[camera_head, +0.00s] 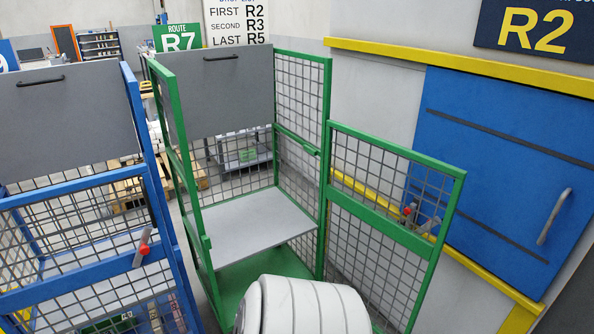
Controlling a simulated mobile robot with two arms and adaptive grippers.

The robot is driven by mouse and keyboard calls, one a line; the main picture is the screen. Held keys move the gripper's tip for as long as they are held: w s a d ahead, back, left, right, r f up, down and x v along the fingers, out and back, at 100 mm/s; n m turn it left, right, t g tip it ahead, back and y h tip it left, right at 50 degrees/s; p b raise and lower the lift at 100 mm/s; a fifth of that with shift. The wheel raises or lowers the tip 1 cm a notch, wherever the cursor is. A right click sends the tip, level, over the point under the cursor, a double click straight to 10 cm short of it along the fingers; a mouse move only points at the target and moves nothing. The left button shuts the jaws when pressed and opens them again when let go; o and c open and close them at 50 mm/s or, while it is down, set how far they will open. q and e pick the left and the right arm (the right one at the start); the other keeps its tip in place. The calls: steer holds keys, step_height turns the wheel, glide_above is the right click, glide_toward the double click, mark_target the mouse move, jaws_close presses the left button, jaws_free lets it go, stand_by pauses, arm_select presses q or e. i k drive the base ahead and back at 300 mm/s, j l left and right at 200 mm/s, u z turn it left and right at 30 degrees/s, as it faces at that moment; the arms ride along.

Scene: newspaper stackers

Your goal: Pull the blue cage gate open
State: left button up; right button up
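The blue cage (141,130) stands at the left, cut off by the left and bottom edges of the view. Its blue gate (80,278) has a mesh panel and a blue crossbar, and looks in line with the cage's front. A grey latch with a red knob (143,248) sits at the gate's right end, near the corner post. Whether the latch is engaged cannot be told. Neither of my grippers is in view.
A green cage (168,110) with a grey shelf (255,228) stands beside it, its green gate (395,190) swung out right. A white rounded shape (305,305) fills the bottom centre. A blue hatch (500,170) is on the right wall.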

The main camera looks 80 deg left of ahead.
mark_target(38, 292)
steer(key=u, duration=4.25)
